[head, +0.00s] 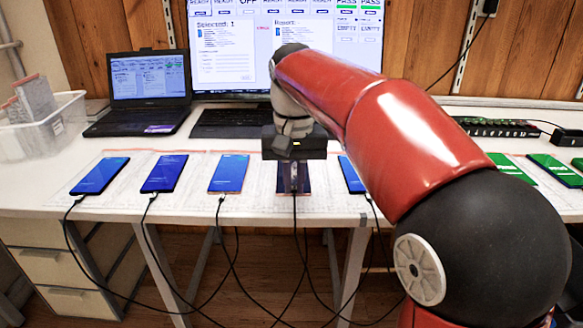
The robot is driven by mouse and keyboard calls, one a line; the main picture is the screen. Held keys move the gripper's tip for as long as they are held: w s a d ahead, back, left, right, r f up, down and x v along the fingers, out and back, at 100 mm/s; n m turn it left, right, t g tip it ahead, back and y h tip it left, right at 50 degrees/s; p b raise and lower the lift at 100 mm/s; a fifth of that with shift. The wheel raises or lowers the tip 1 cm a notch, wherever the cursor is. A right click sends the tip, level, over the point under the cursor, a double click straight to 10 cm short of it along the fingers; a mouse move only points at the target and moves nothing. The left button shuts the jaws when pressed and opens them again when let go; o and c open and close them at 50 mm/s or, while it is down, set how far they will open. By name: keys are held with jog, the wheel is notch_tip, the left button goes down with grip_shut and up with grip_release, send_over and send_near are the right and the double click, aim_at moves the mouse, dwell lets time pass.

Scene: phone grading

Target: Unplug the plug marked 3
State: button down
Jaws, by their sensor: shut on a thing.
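Several phones lie in a row along the front of the white table, each with a black cable running down from its near edge. My gripper (293,178) points down over a dark phone (306,184) near the middle of the row. It is shut on the plug at that phone's near end, and its black cable (295,212) hangs from there over the table edge. The fingers hide the plug, so I cannot tell whether it is still seated. No plug number is readable. Blue-screen phones (228,173) and (352,175) lie on either side.
Further left lie two more blue-screen phones, (164,173) and (100,176). A laptop (150,85), a keyboard (230,124) and a monitor (225,50) stand behind. A clear bin (45,135) is at left, green-screen phones (510,168) at right. My red arm hides part of the table.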

aim_at(294, 188)
jog(key=shift+w+f+b, duration=0.1)
jog(key=shift+f+b, duration=1.85)
jog(key=shift+b, duration=0.1)
jog(key=c, duration=1.4)
grip_release()
jog(key=shift+c, duration=0.2)
jog(key=shift+r, duration=0.1)
jog(key=shift+r+p, duration=2.7)
jog(key=shift+r, duration=0.3)
